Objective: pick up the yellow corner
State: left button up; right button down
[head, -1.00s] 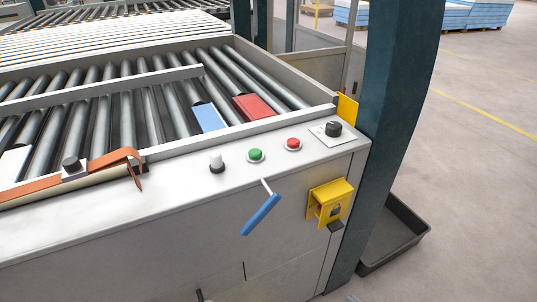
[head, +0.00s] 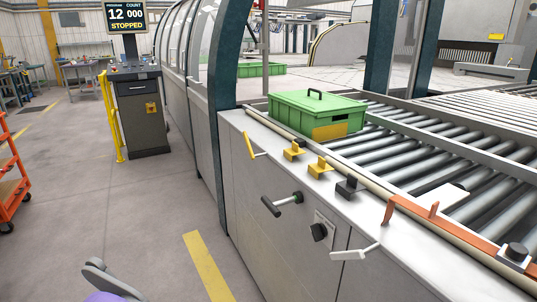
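Two small yellow pieces, one nearer (head: 320,167) and one farther (head: 293,150), stand on the pale ledge of the machine, beside the rollers. I cannot tell whether either is the yellow corner. A yellow patch (head: 330,131) shows low on the front of a green lidded box (head: 317,113) at the ledge's far end. A grey and purple part, seemingly my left gripper (head: 108,279), shows at the bottom left, well apart from the ledge. Its fingers are too cut off to tell open from shut. My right gripper is out of view.
A black block (head: 346,189) and an orange bar (head: 440,226) lie along the ledge.

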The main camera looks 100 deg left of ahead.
aim_at(288, 153)
jog(key=u, duration=3.25)
